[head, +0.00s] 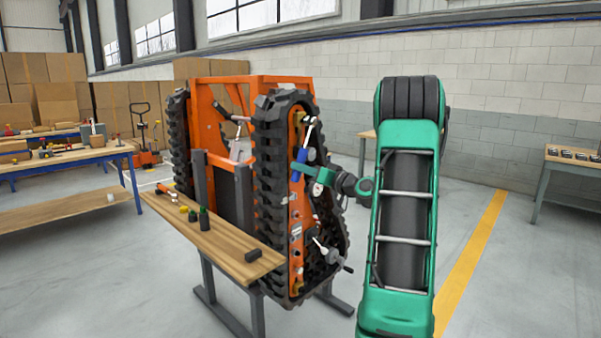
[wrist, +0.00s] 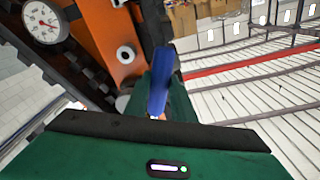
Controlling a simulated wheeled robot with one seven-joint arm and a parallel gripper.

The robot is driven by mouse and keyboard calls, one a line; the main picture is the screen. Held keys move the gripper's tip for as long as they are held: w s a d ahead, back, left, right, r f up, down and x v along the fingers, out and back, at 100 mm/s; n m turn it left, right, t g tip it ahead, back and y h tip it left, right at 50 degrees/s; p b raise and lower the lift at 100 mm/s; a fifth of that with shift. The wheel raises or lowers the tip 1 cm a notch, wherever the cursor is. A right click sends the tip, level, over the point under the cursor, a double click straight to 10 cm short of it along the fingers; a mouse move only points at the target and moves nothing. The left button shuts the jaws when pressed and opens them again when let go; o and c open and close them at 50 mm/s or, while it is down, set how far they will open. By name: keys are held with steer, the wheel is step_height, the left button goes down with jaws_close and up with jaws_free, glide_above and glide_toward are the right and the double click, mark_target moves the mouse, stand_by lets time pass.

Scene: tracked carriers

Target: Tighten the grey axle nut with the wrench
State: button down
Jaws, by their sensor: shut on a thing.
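The wrench (head: 302,157) has a blue handle and a bright metal shaft. It stands roughly upright at the orange side plate of the tracked carrier (head: 296,215). Its upper end is close to the fittings at the top of the plate; I cannot tell whether it sits around a nut. My green gripper (head: 300,169) is shut on the blue handle, which also shows between the fingers in the wrist view (wrist: 160,92). I cannot make out the grey axle nut for certain. A pale ring-shaped fitting (wrist: 126,54) shows on the orange plate in the wrist view.
A round dial gauge (wrist: 45,22) is on the carrier, left of the fingers in the wrist view. A crank handle (head: 326,252) sticks out lower on the plate. A wooden shelf (head: 215,240) with small parts stands in front. The floor to the right is clear.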

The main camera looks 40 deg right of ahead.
steer(key=shift+a+r+m, duration=0.3)
steer(key=shift+a+m, duration=0.1)
steer(key=shift+a, duration=0.1)
steer(key=shift+a, duration=0.1)
steer(key=shift+a+r+m, duration=0.4)
steer(key=shift+a+m, duration=0.2)
steer(key=shift+s+a+r+m, duration=0.1)
steer(key=shift+a+r+m, duration=0.35)
steer(key=shift+a+m, duration=0.2)
stand_by(0.3)
steer(key=shift+a+r+m, duration=0.55)
